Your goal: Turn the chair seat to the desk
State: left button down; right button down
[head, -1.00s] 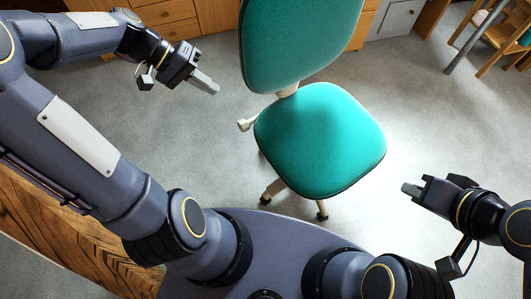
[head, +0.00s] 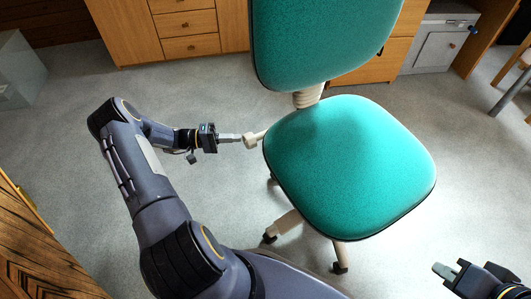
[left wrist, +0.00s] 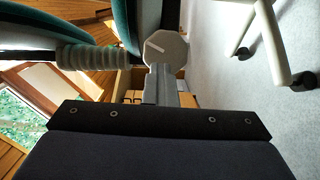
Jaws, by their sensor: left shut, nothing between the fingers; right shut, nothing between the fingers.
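The teal office chair stands upright before me. Its seat (head: 345,165) is in the middle of the head view, with the front toward the lower right. Its backrest (head: 320,38) rises at the far side. My left gripper (head: 238,138) is shut and empty, its tips at the cream knob (head: 250,142) on the left of the seat. In the left wrist view the fingers (left wrist: 160,85) reach the octagonal knob (left wrist: 166,48); I cannot tell whether they press on it. My right gripper (head: 446,270) is shut and empty, apart from the chair at the lower right.
Wooden drawers (head: 188,28) and a grey-fronted cabinet (head: 440,50) stand behind the chair. A wooden surface (head: 45,255) is at the lower left. The chair's castors (head: 340,267) stand on grey floor, which is open to the left and right.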

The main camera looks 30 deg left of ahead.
pick_arm(q)
jog(key=d+b, duration=0.2)
jog(key=d, duration=1)
jog(key=shift+w+f, duration=0.35)
jog(key=shift+w, duration=0.1)
jog(key=shift+a, duration=0.2)
dwell(0.7)
